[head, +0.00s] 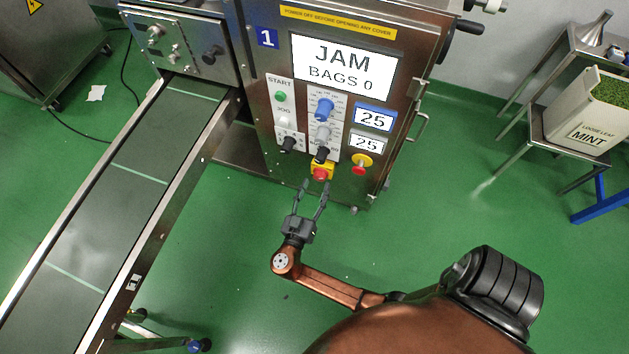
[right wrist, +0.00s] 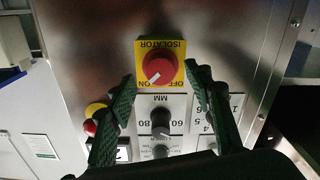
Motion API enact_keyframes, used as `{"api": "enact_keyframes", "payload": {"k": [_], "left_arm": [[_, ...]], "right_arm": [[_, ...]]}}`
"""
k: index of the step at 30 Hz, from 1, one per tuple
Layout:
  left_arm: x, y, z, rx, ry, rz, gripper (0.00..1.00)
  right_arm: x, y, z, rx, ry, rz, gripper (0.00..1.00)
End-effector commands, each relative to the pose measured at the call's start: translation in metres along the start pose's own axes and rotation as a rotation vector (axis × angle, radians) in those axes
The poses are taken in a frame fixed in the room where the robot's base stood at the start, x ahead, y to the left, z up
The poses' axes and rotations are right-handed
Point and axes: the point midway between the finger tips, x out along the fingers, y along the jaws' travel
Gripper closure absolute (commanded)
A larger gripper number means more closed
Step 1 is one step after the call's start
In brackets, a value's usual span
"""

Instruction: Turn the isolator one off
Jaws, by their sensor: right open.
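The isolator is a red knob on a yellow plate (head: 320,172) low on the front panel of machine 1 (head: 250,100). In the right wrist view the red knob (right wrist: 158,68) has a white mark pointing lower left, and the plate's lettering, ISOLATOR with ON and OFF, appears upside down. My right gripper (head: 316,183) is open and empty, just in front of and below the isolator in the head view. In the right wrist view its fingers (right wrist: 160,76) stand to either side of the knob, with clear gaps. My left gripper is not in view.
Black, grey and blue knobs (head: 323,108) sit above the isolator. A red emergency button on yellow (head: 361,164) is to its right. The panel reads JAM, BAGS 0 (head: 343,67). A conveyor (head: 110,200) runs along the left. The green floor is clear around my right gripper.

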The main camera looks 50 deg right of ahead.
Motion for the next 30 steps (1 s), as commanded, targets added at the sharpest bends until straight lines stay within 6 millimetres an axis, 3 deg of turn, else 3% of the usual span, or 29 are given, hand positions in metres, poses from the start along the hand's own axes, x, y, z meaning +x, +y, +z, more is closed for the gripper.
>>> {"api": "enact_keyframes", "payload": {"k": [6, 16, 30], "left_arm": [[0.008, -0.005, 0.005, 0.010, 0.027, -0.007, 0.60], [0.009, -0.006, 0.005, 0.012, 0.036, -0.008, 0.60], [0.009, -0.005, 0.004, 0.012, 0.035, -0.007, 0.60]], "right_arm": [[0.023, -0.001, 0.002, -0.002, -0.001, -0.001, 0.53], [0.028, 0.000, 0.001, -0.002, -0.001, -0.002, 0.53], [0.027, 0.000, 0.001, -0.003, -0.002, -0.002, 0.85]]}}
